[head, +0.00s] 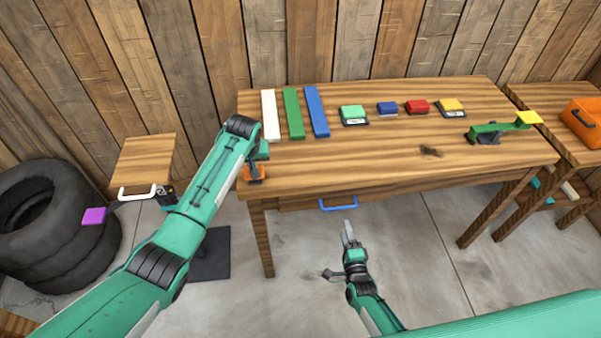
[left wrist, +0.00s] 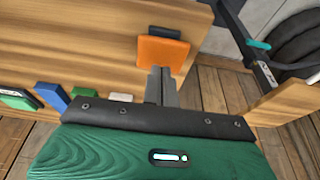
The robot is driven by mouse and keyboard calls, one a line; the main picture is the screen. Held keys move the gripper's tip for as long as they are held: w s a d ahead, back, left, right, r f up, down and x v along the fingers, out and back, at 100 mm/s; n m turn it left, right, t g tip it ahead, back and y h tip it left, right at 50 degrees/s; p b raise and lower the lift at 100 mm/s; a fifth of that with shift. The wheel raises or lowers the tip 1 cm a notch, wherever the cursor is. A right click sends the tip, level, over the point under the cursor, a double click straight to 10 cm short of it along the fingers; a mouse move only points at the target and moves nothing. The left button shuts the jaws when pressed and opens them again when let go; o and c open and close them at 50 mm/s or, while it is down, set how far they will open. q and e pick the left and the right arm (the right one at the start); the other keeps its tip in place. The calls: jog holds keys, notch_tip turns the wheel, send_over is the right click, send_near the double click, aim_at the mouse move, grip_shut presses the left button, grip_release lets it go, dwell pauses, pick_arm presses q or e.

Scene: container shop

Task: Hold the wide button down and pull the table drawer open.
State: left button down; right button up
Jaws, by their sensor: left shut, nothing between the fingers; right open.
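The wide button, an orange pad (head: 247,178) on a dark base, sits at the table's front left corner. It also shows in the left wrist view (left wrist: 176,54). My left gripper (head: 257,158) is shut and empty, its fingertips at the orange button, hiding part of it. In the left wrist view its fingers (left wrist: 161,80) reach the button's edge; I cannot tell whether it is pressed. The table drawer (head: 298,205) has a blue handle (head: 338,208) under the table's front edge and looks shut. My right gripper (head: 346,238) is open and empty, below the handle and apart from it.
On the table (head: 380,160) lie white, green and blue bars (head: 317,110) and several coloured blocks at the back. A green tool (head: 490,132) lies at right. A small cabinet (head: 145,160) and tyres (head: 55,235) stand at left. The floor before the drawer looks clear.

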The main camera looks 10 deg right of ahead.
aim_at(341, 207)
dwell(0.6)
pick_arm(q)
jog(key=shift+f, duration=1.45)
pick_arm(e)
jog(key=shift+r, duration=0.1)
jog(key=c, duration=0.7)
pick_arm(q)
jog(key=shift+s, duration=0.1)
pick_arm(e)
jog(key=w+g, duration=0.1)
jog(key=w, duration=0.4)
jog(key=w+g, duration=0.1)
jog(key=w, duration=0.4)
jog(key=shift+d, duration=0.2)
grip_shut()
